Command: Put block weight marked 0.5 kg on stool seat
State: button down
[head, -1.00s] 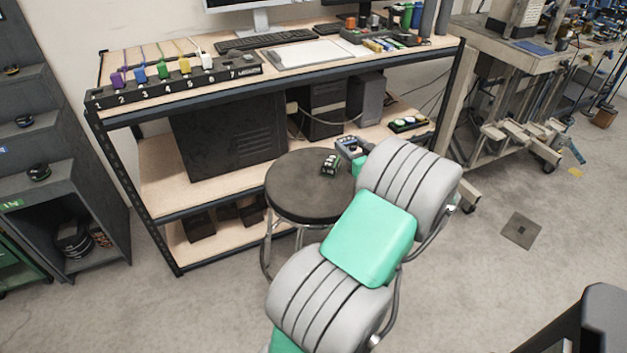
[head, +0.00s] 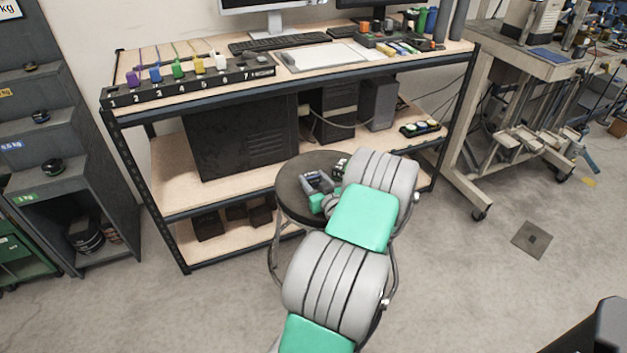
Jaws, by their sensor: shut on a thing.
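My gripper (head: 318,183) is over the round dark stool seat (head: 293,203), above its middle. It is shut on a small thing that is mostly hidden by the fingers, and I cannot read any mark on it. I cannot tell whether the held thing touches the seat. A small dark item with light and green parts (head: 341,167) sits on the seat just right of my gripper, partly hidden by my arm. My arm also covers the right side of the seat.
A workbench (head: 300,73) with shelves stands close behind the stool. A stepped grey rack (head: 95,150) at the left bears dark round weights, with a blue tag (head: 12,145) on one step. The floor right of the stool is open.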

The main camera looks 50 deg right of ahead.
jog(key=shift+r, duration=0.1)
jog(key=c, duration=0.7)
grip_release()
